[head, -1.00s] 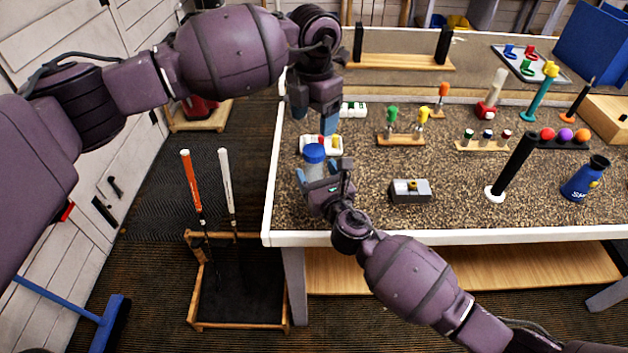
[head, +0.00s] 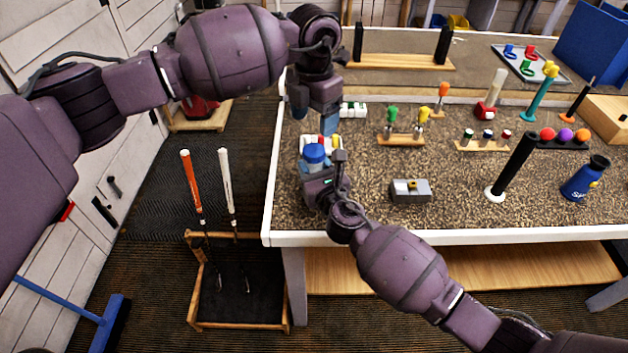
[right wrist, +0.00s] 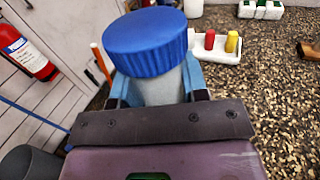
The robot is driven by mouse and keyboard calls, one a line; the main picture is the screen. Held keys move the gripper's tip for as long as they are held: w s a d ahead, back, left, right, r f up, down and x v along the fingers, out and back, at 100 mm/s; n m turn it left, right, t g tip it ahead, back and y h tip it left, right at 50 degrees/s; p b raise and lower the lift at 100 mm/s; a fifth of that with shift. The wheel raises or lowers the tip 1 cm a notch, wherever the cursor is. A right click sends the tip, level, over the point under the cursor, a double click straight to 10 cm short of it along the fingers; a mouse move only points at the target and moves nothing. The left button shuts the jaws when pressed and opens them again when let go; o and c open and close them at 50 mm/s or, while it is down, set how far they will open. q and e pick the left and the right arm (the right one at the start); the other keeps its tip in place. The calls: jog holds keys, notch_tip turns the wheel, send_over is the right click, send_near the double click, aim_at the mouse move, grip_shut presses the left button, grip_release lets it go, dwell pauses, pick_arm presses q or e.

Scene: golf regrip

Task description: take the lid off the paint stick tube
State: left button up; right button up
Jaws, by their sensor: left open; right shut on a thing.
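The paint stick tube (right wrist: 165,88) is a pale grey cylinder with a ribbed blue lid (right wrist: 150,42) on its top end. My right gripper (head: 318,172) is shut around the tube's body below the lid, seen from behind in the right wrist view. In the head view the blue lid (head: 314,154) shows above the right gripper, which hides most of the tube. My left gripper (head: 329,122) is open and empty, pointing down. In the picture it lies just above and right of the lid, apart from it.
A white holder with red and yellow pieces (right wrist: 222,46) is behind the tube. A grey box (head: 410,191) lies to the right. A black-gripped stand (head: 513,163) and a blue bottle (head: 585,178) are farther right. Two golf clubs (head: 192,185) stand in a rack at left.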

aim_at(314, 150)
pick_arm(q)
jog(key=shift+m, duration=1.7)
jog(key=m, duration=2)
jog(key=shift+m, duration=0.3)
jog(key=m, duration=0.7)
jog(key=shift+f+m, duration=0.3)
jog(key=shift+f, duration=3.7)
